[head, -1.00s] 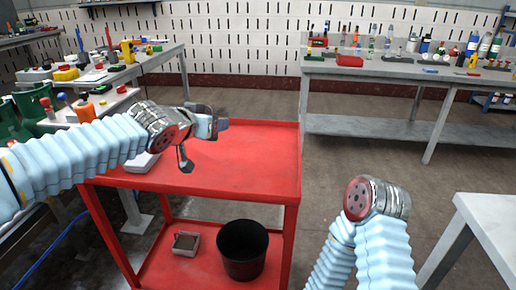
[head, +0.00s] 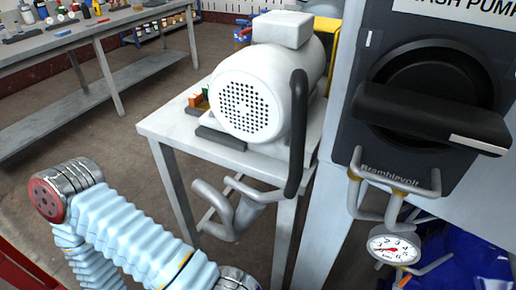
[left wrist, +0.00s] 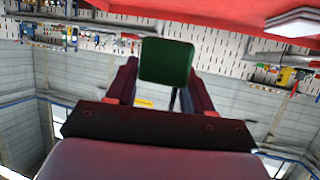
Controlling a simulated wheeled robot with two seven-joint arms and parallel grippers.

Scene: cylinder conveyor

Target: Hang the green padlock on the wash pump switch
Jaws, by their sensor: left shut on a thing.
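The green padlock (left wrist: 166,62) shows in the left wrist view as a dark green block. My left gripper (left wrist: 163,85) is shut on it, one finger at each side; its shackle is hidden. The wash pump switch (head: 440,85) is at the right of the head view. It is a black box with a thick horizontal black handle (head: 430,122), under a partly cut-off sign reading "ASH PUMP" (head: 460,8). My left gripper is outside the head view.
A pale motor (head: 245,100) sits on a grey table (head: 175,125) left of the switch. Open floor lies to the left.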

